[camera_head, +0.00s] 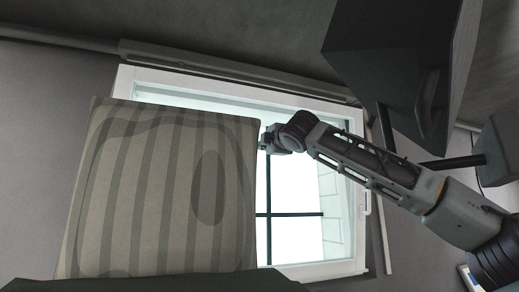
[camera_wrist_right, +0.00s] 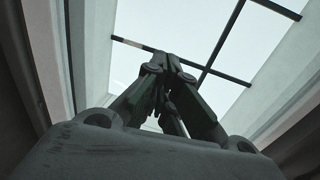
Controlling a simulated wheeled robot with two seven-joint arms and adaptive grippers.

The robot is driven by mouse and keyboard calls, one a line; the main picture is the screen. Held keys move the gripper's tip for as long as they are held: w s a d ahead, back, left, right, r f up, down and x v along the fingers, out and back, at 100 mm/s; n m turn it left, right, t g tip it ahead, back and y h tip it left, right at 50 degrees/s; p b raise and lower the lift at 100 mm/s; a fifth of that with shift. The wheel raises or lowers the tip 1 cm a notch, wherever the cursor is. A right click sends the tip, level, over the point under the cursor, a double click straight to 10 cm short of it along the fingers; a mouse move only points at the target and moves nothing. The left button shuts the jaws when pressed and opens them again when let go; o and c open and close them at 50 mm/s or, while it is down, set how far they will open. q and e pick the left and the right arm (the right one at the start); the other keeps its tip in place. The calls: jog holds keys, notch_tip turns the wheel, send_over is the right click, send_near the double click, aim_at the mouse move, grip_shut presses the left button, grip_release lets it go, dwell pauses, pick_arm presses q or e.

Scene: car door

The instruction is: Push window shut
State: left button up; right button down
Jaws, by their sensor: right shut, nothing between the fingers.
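The window (camera_head: 335,265) has a white frame, bright panes and dark crossing bars. Its left part is hidden behind a striped cushion, and a small handle (camera_head: 366,205) shows on its right side. I cannot tell how far the window stands open. My right gripper (camera_head: 265,141) is at the cushion's upper right edge, in front of the upper part of the window. In the right wrist view my right gripper (camera_wrist_right: 168,58) is shut and empty, with the window's bars (camera_wrist_right: 207,68) and pale frame (camera_wrist_right: 97,50) beyond it. I cannot tell whether it touches the window. My left gripper is not in view.
The striped cushion (camera_head: 150,190) stands large in the left foreground. A dark boxy object (camera_head: 395,60) hangs at the upper right, above my right arm. A rail (camera_head: 220,65) runs above the window. The lower right part of the window is unobstructed.

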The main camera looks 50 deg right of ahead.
pick_arm(q)
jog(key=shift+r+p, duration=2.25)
jog(key=shift+p, duration=0.05)
pick_arm(e)
jog(key=x, duration=1.3)
jog(key=shift+w+d, duration=0.2)
jog(key=shift+w, duration=0.15)
jog(key=shift+d, duration=0.1)
